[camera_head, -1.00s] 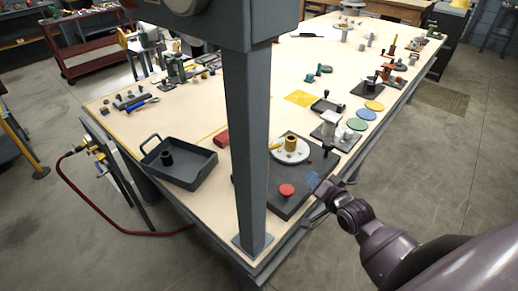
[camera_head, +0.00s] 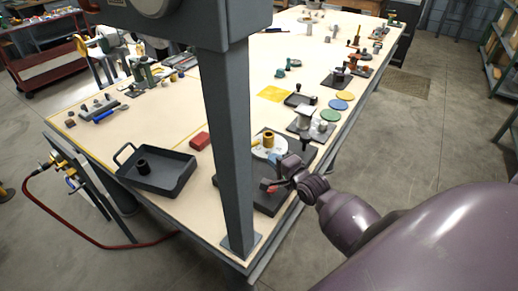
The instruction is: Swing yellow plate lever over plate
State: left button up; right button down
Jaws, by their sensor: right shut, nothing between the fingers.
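A yellow cylinder (camera_head: 269,139) stands on a round white disc (camera_head: 258,152) on the dark base plate (camera_head: 266,206) at the table's near edge. A lever arm cannot be told apart at this size. My right gripper (camera_head: 273,183) is shut and empty, over the front part of the base plate, just in front of the disc. It hides part of the disc and most of the red knob. Whether it touches anything cannot be told. My left gripper is not in view.
A grey post (camera_head: 230,150) stands just left of the base plate. A dark tray (camera_head: 178,181) with a black cylinder and a red block (camera_head: 200,140) lie further left. Dark fixtures and coloured discs (camera_head: 330,115) stand behind.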

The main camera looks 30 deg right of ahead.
aim_at(255, 142)
jog(key=w, duration=0.2)
jog(key=w+f, duration=0.1)
jog(key=w, duration=0.5)
jog(key=shift+w+a+f, duration=0.1)
jog(key=shift+f, duration=0.05)
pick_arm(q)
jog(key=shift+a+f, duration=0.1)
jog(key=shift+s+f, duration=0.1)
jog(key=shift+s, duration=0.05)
pick_arm(e)
jog(key=shift+w, duration=0.1)
jog(key=shift+w, duration=0.55)
jog(key=shift+r, duration=0.25)
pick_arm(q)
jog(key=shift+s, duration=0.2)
pick_arm(e)
jog(key=shift+d, duration=0.2)
jog(key=shift+r, duration=0.1)
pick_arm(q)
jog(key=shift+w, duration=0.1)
